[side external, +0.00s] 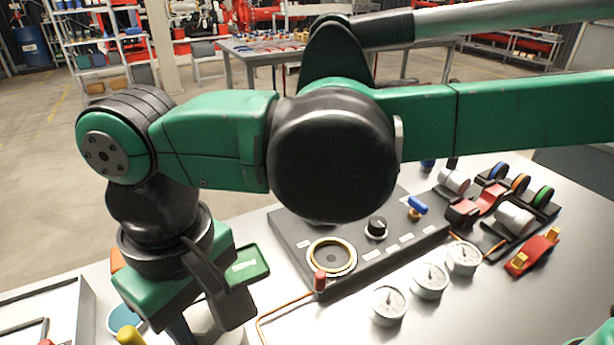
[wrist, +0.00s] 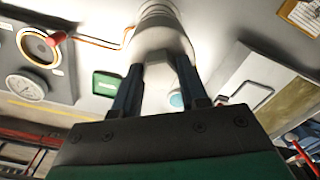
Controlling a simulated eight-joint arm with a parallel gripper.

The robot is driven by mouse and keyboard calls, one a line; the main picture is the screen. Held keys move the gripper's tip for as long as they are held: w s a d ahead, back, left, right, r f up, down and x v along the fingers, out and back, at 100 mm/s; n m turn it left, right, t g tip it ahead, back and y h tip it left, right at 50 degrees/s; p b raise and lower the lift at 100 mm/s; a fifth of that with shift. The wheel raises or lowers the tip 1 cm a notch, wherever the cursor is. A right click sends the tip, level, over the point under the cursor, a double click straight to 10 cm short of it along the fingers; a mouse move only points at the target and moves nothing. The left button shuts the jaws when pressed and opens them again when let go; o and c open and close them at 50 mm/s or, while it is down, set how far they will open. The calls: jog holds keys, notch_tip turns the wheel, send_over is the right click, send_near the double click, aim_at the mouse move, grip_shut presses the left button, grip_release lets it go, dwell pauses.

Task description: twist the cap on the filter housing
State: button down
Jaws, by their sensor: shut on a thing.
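The filter housing (wrist: 156,14) is a pale, ringed cylinder at the top middle of the wrist view. Its pale cap (wrist: 158,45) is at the end nearer to me. My gripper (wrist: 160,72) has its two dark fingers on either side of the cap and is shut on it. In the side view my gripper (side external: 190,325) points down at the lower left. There, a pale part of the housing (side external: 218,325) shows beside and behind the fingers. My wrist hides the cap and the grip contact in that view.
A black panel (side external: 292,240) with a brass-ringed port and knob stands right of my gripper. A red-handled lever (side external: 320,281) and several gauges (side external: 430,281) are in front. A green plate (side external: 246,266) lies close by. A tray (side external: 40,305) is at left.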

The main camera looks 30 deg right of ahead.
jog(key=shift+f, duration=2.5)
jog(key=shift+f, duration=0.6)
dwell(0.8)
jog(key=m, duration=0.5)
jog(key=shift+d, duration=0.15)
jog(key=m, duration=0.5)
jog(key=shift+w, duration=0.1)
jog(key=m, duration=0.5)
jog(key=shift+d+f+m, duration=0.1)
jog(key=shift+m, duration=0.2)
